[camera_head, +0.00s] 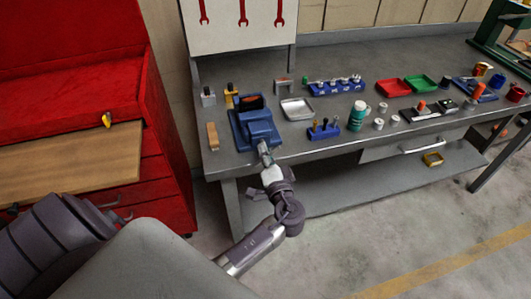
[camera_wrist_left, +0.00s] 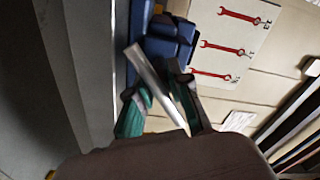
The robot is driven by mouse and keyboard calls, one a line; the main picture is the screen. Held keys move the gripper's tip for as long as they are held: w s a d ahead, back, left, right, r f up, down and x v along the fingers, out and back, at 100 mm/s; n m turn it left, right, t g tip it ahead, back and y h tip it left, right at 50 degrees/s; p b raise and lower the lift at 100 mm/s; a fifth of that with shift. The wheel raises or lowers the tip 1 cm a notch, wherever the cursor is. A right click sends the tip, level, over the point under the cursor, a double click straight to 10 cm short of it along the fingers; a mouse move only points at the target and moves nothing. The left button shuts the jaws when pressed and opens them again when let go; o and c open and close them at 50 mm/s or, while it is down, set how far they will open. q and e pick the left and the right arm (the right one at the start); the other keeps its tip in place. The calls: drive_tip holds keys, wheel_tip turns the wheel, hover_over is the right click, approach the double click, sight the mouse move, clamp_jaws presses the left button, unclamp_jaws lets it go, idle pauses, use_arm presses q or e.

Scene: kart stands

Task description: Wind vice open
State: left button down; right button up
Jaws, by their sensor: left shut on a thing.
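The blue vice (camera_head: 254,128) is mounted near the front left edge of the grey workbench. In the left wrist view, part of the blue vice body (camera_wrist_left: 170,38) shows beyond the fingers. My left gripper (camera_head: 266,162) is at the front of the vice. In the left wrist view, my left gripper (camera_wrist_left: 158,94) is shut on a pale metal bar, the vice handle (camera_wrist_left: 150,75), which runs slanted between its two green-tipped fingers. The gap between the vice jaws is too small to judge. My right gripper is not in view.
The workbench (camera_head: 330,152) also holds a metal tray (camera_head: 297,108), a blue holder (camera_head: 324,130), a teal bottle (camera_head: 358,115) and a wooden block (camera_head: 213,136). A red cabinet (camera_head: 170,140) stands on the left. Floor is clear in front of the bench.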

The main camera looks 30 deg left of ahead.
use_arm(q)
drive_tip(key=m+p, duration=0.1)
drive_tip(key=m, duration=0.2)
drive_tip(key=shift+m, duration=0.4)
drive_tip(key=shift+m+p, duration=0.6)
drive_tip(key=shift+m, duration=1.3)
drive_tip(key=c, duration=1.1)
unclamp_jaws()
drive_tip(key=v, duration=1.2)
drive_tip(key=shift+d, duration=0.1)
